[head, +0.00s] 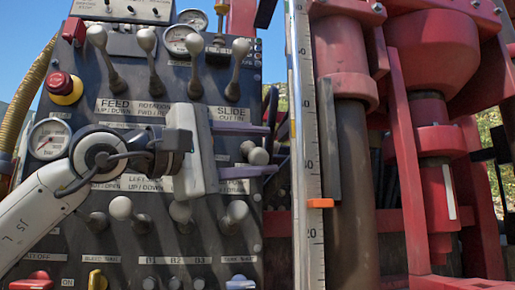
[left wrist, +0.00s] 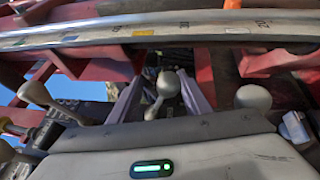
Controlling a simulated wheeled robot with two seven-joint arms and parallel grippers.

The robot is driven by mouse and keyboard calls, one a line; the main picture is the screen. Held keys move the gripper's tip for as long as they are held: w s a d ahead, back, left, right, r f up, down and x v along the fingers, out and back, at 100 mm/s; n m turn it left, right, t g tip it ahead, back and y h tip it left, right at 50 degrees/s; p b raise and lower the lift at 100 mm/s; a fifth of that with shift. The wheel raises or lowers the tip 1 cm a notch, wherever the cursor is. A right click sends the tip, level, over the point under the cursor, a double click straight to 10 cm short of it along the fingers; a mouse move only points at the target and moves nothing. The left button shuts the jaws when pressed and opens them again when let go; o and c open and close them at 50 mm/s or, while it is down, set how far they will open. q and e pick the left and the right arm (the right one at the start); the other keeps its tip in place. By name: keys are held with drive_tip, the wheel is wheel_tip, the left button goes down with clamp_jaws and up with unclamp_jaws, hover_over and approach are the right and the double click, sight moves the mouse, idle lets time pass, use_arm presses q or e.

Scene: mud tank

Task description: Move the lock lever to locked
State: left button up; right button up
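A short lever with a grey ball knob (head: 256,154) sticks out at the right edge of the dark control panel (head: 70,212). It is likely the lock lever, but its label is mostly hidden behind my gripper. My left gripper (head: 272,150) is open, with one purple finger above the knob and the other below it. In the left wrist view the same knob (left wrist: 167,84) stands between the two fingers (left wrist: 162,80), with a gap on either side. The gripper's white body covers the panel's middle. My right gripper is out of view.
Tall levers (head: 147,42) line the panel's top, and several shorter knobs (head: 121,208) sit below my arm. A red button (head: 61,84) and a gauge (head: 48,139) are at the left. A vertical ruler (head: 306,110) and red machinery (head: 434,55) stand to the right.

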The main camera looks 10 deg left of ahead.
use_arm(q)
drive_tip(key=shift+s+r, duration=0.15)
drive_tip(key=shift+s+a, duration=0.25)
drive_tip(key=shift+a, duration=0.05)
drive_tip(key=b+v, duration=0.1)
drive_tip(key=v, duration=0.8)
drive_tip(key=shift+a+f, duration=0.2)
drive_tip(key=shift+f, duration=0.05)
